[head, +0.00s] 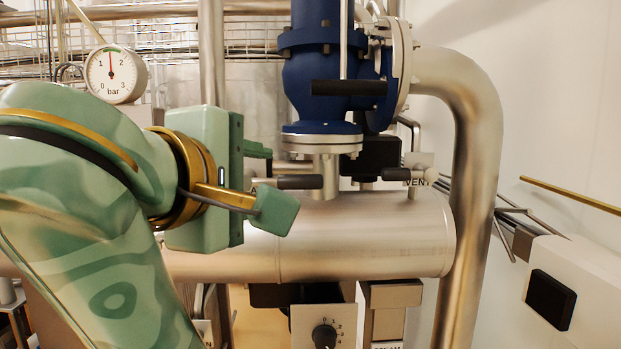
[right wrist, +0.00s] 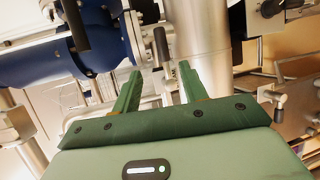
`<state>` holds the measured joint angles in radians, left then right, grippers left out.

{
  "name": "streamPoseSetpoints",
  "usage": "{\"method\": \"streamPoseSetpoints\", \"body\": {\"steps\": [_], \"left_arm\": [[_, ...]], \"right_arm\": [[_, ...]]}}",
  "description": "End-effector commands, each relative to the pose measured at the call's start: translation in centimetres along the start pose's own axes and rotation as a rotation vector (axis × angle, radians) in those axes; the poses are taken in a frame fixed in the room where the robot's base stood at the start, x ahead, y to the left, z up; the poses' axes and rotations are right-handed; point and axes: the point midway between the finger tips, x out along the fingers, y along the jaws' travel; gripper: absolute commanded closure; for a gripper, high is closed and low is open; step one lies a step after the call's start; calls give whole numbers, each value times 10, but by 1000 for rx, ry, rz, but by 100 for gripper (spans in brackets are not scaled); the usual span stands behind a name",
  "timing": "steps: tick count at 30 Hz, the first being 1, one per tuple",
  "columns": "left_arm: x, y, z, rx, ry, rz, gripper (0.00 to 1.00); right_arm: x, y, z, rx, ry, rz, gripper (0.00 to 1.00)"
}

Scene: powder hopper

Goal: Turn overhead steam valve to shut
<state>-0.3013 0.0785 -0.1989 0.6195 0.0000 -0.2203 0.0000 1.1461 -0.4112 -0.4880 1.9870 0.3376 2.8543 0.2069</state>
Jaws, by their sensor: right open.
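A large blue valve body (head: 322,75) hangs above a steel cylinder, with a black bar (head: 350,88) across its front. It also shows at upper left in the right wrist view (right wrist: 98,40). Below it, a short black lever (head: 300,182) lies level beside a mostly hidden label starting with "A". Another black lever (head: 396,174) sits by a "VENT" label. I cannot tell which handle is the steam valve's. My right gripper (head: 266,180) is open and empty, just left of the short lever. In the right wrist view, a black handle (right wrist: 161,48) shows beyond the gap between its fingers. My left gripper is not seen.
The steel cylinder (head: 350,240) runs below the gripper, and a thick bent pipe (head: 480,170) rises at right. A gauge (head: 112,74) stands upper left. A dial knob (head: 324,336) is below. Clear wall lies at upper right.

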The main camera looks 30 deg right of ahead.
Motion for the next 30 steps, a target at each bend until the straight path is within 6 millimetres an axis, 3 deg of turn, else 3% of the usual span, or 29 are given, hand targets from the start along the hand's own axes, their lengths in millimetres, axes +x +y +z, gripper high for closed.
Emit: {"method": "streamPoseSetpoints", "body": {"steps": [1,14,16,30], "left_arm": [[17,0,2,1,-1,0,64],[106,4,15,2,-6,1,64],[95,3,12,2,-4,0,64],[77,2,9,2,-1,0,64]], "right_arm": [[4,-9,-1,1,-5,1,57],[27,-12,1,-3,-1,-3,57],[40,-5,2,-11,-4,-13,57],[142,-1,3,-6,-7,-4,57]]}}
